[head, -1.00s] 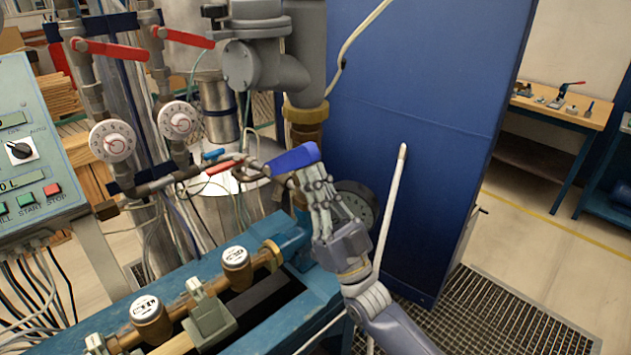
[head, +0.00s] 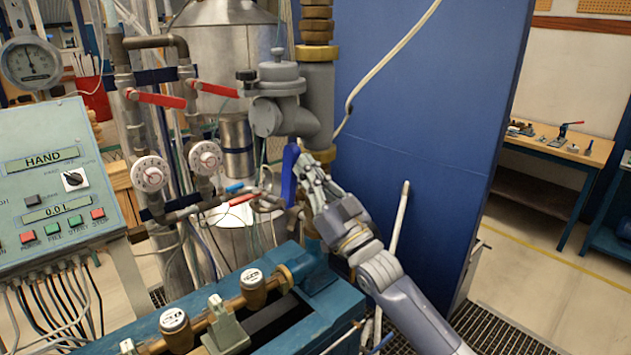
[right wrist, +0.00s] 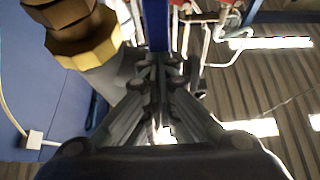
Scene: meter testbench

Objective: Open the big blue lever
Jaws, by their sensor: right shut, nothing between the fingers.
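The big blue lever (head: 289,175) stands close to upright in the head view, in front of the grey valve body and pipe. Its blue handle also shows at the top of the right wrist view (right wrist: 156,25). My right gripper (head: 306,168) is shut with nothing between its fingers. Its fingertips are right beside the lever, on its right side; I cannot tell whether they touch it. In the right wrist view the fingers (right wrist: 158,68) are together, just below the blue handle. My left gripper is not in view.
Small red-handled levers (head: 155,98) and white dials (head: 150,174) are on the pipes to the left. A control panel (head: 55,190) is at far left. A blue bench (head: 318,272) with brass meters is below. A large blue panel (head: 430,130) stands behind my right arm.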

